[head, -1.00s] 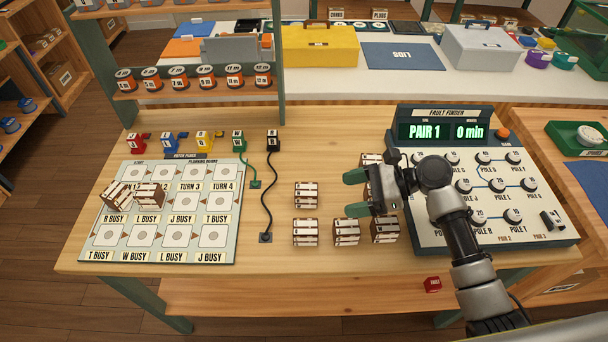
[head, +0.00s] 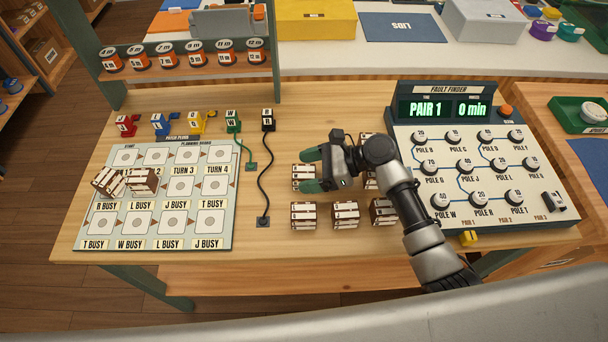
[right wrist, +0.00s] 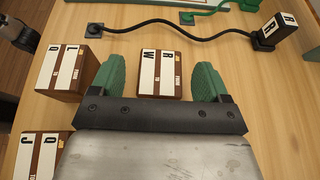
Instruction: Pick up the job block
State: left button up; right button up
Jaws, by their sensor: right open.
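Several brown job blocks with white label strips stand on the wooden table. One job block (head: 300,184), marked W and R in the right wrist view (right wrist: 160,74), lies between the fingers of my right gripper (head: 312,170). The green fingertips of this gripper also show in the right wrist view (right wrist: 160,82), apart on either side of that block, with visible gaps. The gripper is open and holds nothing. In the head view the hand partly hides this block and others behind it. My left gripper is not in view.
Neighbouring blocks stand close by: one marked L and Q (right wrist: 66,72) and one marked J (right wrist: 40,156). The planning board (head: 160,233) bears two blocks. A black cord (head: 266,180) runs left of the blocks. The fault finder (head: 470,150) stands to the right.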

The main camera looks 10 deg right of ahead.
jog(key=shift+w+a+f, duration=0.15)
jog(key=shift+a+f, duration=0.1)
jog(key=shift+a, duration=0.4)
jog(key=c, duration=1)
jog(key=shift+r, duration=0.15)
